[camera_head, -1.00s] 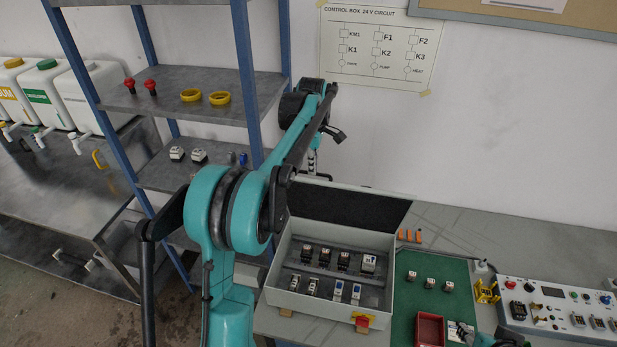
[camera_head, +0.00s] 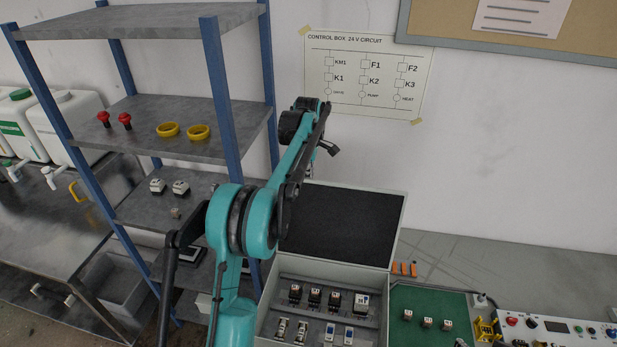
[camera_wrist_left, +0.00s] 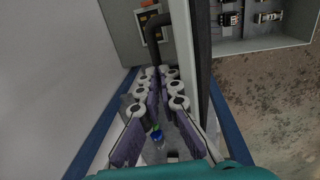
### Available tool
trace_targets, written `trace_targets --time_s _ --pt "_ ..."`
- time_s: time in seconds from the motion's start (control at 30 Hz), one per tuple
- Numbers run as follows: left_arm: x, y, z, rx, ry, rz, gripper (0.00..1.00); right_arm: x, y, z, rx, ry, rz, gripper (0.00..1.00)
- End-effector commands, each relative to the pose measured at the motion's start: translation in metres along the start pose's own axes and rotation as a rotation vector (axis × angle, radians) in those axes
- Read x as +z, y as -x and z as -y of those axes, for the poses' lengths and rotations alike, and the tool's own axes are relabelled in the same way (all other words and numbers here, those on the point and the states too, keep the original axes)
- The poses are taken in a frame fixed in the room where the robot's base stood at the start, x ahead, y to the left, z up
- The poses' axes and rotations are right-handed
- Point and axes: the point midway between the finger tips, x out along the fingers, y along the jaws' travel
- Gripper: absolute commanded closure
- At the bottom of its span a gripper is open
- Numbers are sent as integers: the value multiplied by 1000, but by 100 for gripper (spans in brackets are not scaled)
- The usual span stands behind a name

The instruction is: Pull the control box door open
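The control box (camera_head: 376,320) stands on the bench in the head view, with rows of relays inside. Its door (camera_head: 343,222) is raised at the back of the box, its black inner face towards me. In the head view my arm and the door mostly hide that gripper. My right gripper is out of view.
A blue-posted shelf (camera_head: 180,130) with red buttons and yellow rings stands close left of my arm. A green mat (camera_head: 430,305) with small relays and a control panel (camera_head: 560,328) lie right of the box. A circuit poster (camera_head: 368,72) hangs behind.

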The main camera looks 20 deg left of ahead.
Motion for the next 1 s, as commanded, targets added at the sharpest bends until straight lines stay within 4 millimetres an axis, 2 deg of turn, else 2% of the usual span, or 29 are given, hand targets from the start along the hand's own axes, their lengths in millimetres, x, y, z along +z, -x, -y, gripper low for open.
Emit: trace_targets --time_s 0.03,0.3,0.4,0.67,0.77,0.87,1.0 --pt "6 -20 8 -31 -5 8 100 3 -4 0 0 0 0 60" --pt "6 -20 8 -31 -6 8 100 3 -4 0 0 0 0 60" --pt "7 -20 8 -31 -6 8 73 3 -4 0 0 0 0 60" --pt "7 -18 8 -31 -6 8 73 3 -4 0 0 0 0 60" --pt "7 -10 8 -29 -6 8 72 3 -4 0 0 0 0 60" --pt "7 8 9 -24 -6 8 69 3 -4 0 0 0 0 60" --pt "5 44 11 -15 -4 5 69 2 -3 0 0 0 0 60"
